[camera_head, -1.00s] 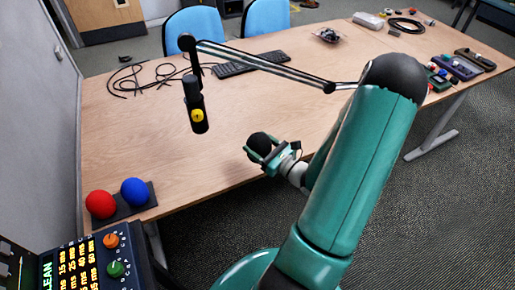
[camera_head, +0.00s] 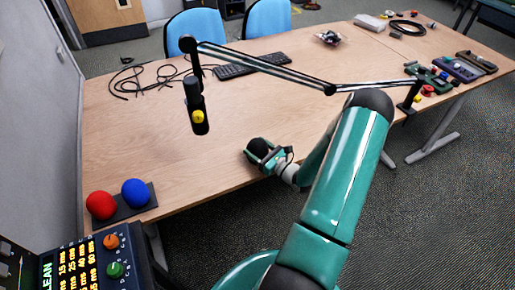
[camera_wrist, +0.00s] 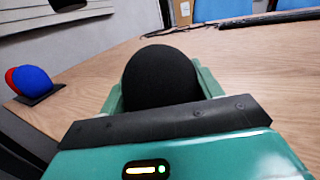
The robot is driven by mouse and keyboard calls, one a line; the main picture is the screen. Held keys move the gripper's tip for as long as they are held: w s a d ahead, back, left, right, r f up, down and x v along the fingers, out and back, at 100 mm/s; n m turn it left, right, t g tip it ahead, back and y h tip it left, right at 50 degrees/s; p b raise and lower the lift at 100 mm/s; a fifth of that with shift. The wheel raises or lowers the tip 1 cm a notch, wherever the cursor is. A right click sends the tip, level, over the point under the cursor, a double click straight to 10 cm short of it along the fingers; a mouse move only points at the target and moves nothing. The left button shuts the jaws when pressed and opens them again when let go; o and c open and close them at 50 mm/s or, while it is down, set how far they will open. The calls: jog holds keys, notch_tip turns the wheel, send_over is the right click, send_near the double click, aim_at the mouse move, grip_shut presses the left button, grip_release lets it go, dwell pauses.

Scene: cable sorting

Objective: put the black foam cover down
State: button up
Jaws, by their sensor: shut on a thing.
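The black foam cover (camera_head: 258,147) is a round dark ball held between the fingers of my gripper (camera_head: 262,152), low at the table's front edge. In the wrist view the cover (camera_wrist: 160,78) rises above the green gripper body, with a green finger on each side. My gripper is shut on it. Whether the cover touches the tabletop cannot be told. The wooden table (camera_head: 150,110) around it is bare.
A microphone (camera_head: 197,112) on a boom arm (camera_head: 265,62) hangs over the table. Red (camera_head: 101,205) and blue (camera_head: 135,192) foam balls sit on a dark pad at the left front corner. A keyboard (camera_head: 250,65) and cables (camera_head: 150,78) lie at the back. The tabletop left of my gripper is clear.

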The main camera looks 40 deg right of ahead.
jog(key=o, duration=1)
jog(key=shift+f, duration=0.1)
jog(key=shift+c, duration=0.2)
